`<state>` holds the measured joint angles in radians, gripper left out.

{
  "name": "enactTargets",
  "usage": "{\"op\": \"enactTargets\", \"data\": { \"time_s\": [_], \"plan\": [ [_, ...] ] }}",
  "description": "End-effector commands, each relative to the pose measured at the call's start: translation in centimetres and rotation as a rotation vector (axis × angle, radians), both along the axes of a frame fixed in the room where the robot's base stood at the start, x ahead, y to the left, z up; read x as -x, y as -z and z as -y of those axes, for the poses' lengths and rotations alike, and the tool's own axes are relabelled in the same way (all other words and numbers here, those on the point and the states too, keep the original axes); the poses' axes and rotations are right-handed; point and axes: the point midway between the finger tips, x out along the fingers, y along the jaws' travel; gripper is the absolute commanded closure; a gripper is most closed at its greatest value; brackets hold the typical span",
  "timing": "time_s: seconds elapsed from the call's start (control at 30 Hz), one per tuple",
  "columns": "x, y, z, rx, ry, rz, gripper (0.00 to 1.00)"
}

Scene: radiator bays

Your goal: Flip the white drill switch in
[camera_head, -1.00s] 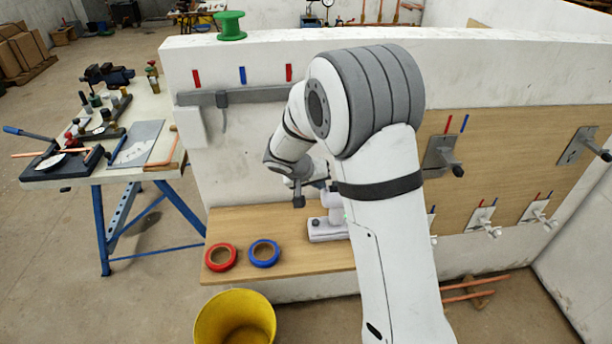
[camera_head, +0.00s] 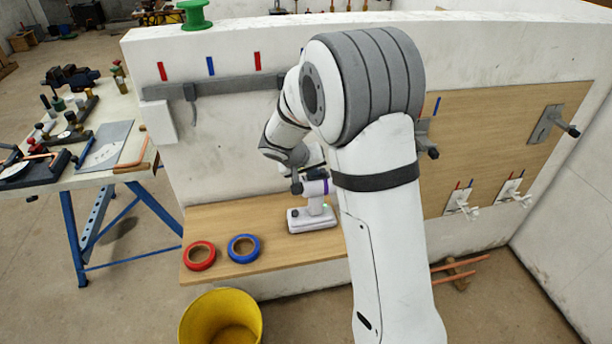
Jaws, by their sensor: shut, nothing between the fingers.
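The white drill (camera_head: 316,205) stands upright on the wooden shelf (camera_head: 215,222), on its wide flat base. My arm hides part of the area behind and right of the drill. The drill's switch is too small to make out.
A red tape roll (camera_head: 199,256) and a blue tape roll (camera_head: 243,248) lie left of the drill on the shelf. A yellow bucket (camera_head: 222,318) stands below. A grey rail (camera_head: 215,90) runs along the white wall above. A cluttered workbench (camera_head: 100,165) stands left.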

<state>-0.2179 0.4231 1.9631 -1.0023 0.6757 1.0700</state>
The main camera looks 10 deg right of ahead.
Motion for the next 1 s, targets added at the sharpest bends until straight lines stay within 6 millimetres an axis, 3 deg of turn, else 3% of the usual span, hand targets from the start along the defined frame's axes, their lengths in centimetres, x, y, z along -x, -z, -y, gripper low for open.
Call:
{"op": "enactTargets", "data": {
  "time_s": [0.37, 0.6, 0.8, 1.0],
  "plan": [
    [0.0, 0.0, -0.2, 0.001, 0.001, -0.001, 1.00],
    [0.0, 0.5, -3.7, -0.001, 0.002, 0.001, 1.00],
    [1.9, -3.7, -6.1, -0.002, 0.001, 0.004, 1.00],
    [3.4, -6.6, -7.6, -0.001, 0.002, 0.001, 1.00]
  ]
}}
